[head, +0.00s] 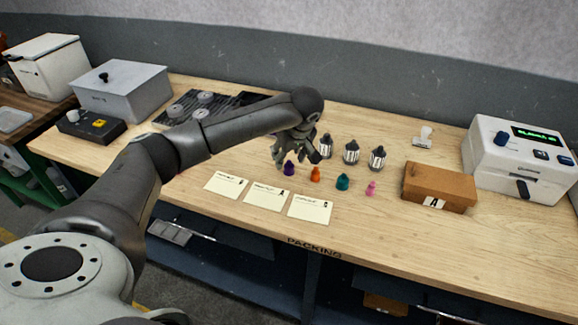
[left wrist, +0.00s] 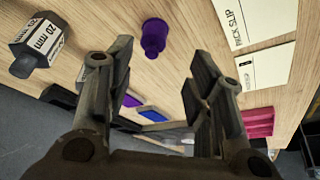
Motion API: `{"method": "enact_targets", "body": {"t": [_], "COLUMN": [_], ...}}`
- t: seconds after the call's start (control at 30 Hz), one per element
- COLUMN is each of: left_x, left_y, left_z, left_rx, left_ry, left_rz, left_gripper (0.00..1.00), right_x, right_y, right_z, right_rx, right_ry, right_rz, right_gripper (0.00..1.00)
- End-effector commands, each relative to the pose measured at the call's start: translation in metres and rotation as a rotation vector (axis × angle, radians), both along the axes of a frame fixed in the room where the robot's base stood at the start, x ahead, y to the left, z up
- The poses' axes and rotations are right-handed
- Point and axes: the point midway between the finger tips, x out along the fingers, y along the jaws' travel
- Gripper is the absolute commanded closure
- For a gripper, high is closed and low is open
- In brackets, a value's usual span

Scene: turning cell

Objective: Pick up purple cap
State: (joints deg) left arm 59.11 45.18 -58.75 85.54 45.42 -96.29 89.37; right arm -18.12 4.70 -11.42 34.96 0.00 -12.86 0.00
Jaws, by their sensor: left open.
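The purple cap (head: 289,169) stands on the wooden bench at the left end of a row of small caps. In the left wrist view the purple cap (left wrist: 154,38) is on the bench just beyond my fingertips, between their lines. My left gripper (head: 297,150) is open and empty, close above and behind the cap in the head view. Its two fingers (left wrist: 160,78) stand wide apart in the left wrist view, and neither visibly touches the cap. My right gripper is in neither view.
Orange (head: 315,174), teal (head: 343,182) and pink (head: 371,188) caps stand to the right. Metal-and-black cylinders (head: 351,153) stand behind them. Paper slips (head: 265,196) lie in front. A brown box (head: 439,187) is at the right; bare bench lies in front of it.

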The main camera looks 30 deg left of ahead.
Motion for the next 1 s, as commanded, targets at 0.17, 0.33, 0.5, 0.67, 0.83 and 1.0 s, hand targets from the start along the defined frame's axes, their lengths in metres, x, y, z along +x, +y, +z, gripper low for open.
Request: {"method": "enact_targets", "body": {"t": [0.17, 0.33, 0.5, 0.67, 0.83, 1.0], "left_x": [0.007, 0.013, 0.015, 0.015, 0.015, 0.015], "left_y": [0.003, 0.009, 0.011, 0.011, 0.011, 0.011], "left_z": [-0.016, -0.039, -0.049, -0.049, -0.049, -0.049], "left_rx": [0.000, 0.000, 0.000, 0.000, 0.000, 0.000], "left_ry": [0.002, 0.002, 0.000, 0.000, 0.000, 0.000], "left_rz": [0.000, 0.001, -0.001, -0.001, -0.001, -0.001], "left_gripper": [0.52, 0.52, 0.52, 0.52, 0.71, 0.81], "right_x": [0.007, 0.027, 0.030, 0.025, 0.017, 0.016], "right_y": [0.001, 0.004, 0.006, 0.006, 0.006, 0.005], "right_z": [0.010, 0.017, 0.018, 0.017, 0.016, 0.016], "right_rx": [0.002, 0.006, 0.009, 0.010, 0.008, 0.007], "right_ry": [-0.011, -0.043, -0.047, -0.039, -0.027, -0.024], "right_rz": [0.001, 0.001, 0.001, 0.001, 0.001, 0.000], "right_gripper": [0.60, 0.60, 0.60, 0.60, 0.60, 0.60]}}
